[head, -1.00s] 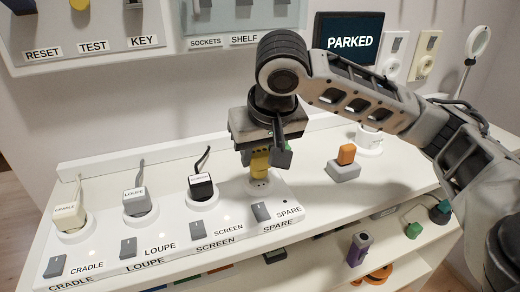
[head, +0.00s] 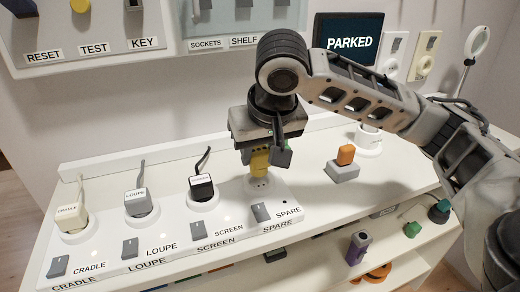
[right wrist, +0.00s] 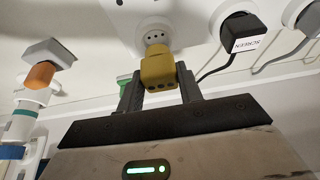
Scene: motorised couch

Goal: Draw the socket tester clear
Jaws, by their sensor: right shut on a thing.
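The yellow socket tester (head: 259,160) is between the fingers of my right gripper (head: 267,155), which is shut on it. The tester hangs just above the SPARE socket (head: 259,184), whose holes show below it. In the right wrist view the tester (right wrist: 158,68) sits between the fingertips (right wrist: 160,85), and holes in the round socket (right wrist: 154,32) show beyond its end. Its pins cannot be made out. My left gripper is not in view.
Black SCREEN plug (head: 202,187), grey LOUPE plug (head: 137,202) and cream CRADLE plug (head: 69,217) stand in the sockets to the left. A grey block with an orange top (head: 345,160) stands to the right. The screen (head: 347,44) reads PARKED.

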